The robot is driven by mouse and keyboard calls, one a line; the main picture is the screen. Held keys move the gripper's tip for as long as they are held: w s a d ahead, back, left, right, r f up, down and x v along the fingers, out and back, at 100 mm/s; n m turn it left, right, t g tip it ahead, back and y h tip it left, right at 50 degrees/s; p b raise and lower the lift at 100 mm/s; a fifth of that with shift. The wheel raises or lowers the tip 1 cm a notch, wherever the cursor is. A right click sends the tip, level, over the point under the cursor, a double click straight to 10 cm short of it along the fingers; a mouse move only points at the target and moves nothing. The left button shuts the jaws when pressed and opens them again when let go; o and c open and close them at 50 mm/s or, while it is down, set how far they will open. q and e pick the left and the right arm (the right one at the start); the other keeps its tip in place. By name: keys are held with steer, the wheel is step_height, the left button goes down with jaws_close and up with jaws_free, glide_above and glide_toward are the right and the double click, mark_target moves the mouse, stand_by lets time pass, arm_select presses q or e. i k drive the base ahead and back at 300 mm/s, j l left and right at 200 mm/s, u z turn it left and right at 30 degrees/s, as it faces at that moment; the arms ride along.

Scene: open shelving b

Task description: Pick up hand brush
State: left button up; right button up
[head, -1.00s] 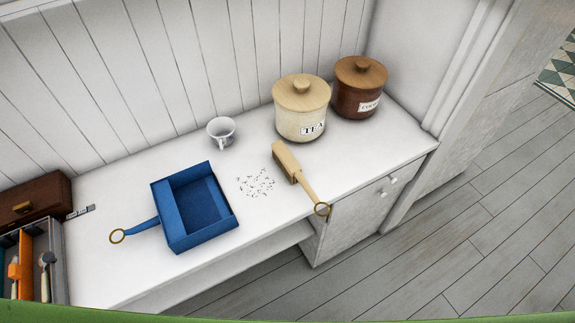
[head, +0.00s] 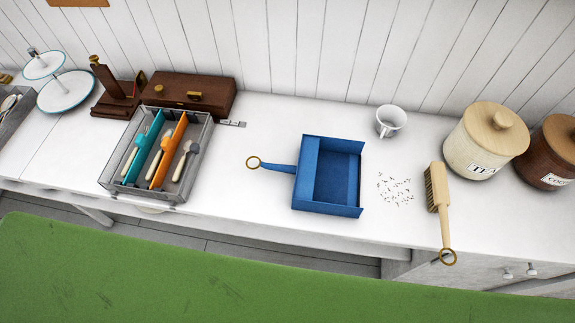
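The hand brush (head: 440,208) lies on the white counter at the right in the head view. It has a pale wooden back and handle, dark bristles facing left, and a brass ring (head: 447,257) at its near end by the counter's front edge. Dark crumbs (head: 396,190) are scattered just left of it. A blue dustpan (head: 328,177) with a ringed handle pointing left lies left of the crumbs. Neither of my grippers is in view.
A TEA canister (head: 486,141) and a brown canister (head: 556,151) stand right of the brush. A white cup (head: 390,121) stands behind the crumbs. A cutlery tray (head: 160,158) and brown box (head: 190,95) are at left. A green surface (head: 200,275) fills the front.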

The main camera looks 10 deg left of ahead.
mark_target(436, 177)
steer(key=z, duration=1.15)
steer(key=l+u, duration=1.05)
